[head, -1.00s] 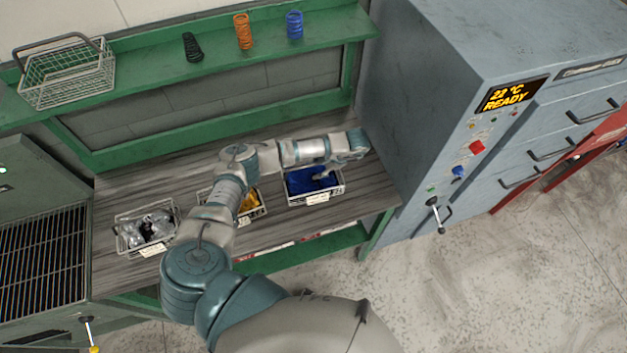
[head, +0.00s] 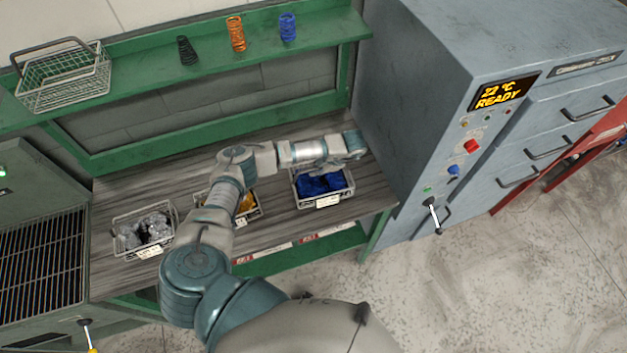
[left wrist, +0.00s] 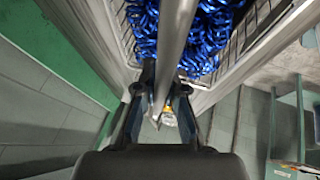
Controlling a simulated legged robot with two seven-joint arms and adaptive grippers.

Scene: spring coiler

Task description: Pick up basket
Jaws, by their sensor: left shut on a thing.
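The wire basket of blue springs (head: 325,190) is at the right end of the workbench in the head view. Its blue springs (left wrist: 190,30) fill the upper part of the left wrist view. My left gripper (left wrist: 162,92) is shut on a grey bar, seemingly the basket's handle, which runs between its fingers. In the head view my left wrist is above the basket's back side and the fingers are hard to make out. Whether the basket's bottom is clear of the bench cannot be told. My right gripper is not in view.
An empty basket (head: 65,82) and three springs (head: 236,35) are on the green shelf above. A grey oven (head: 420,110) stands close on the right.

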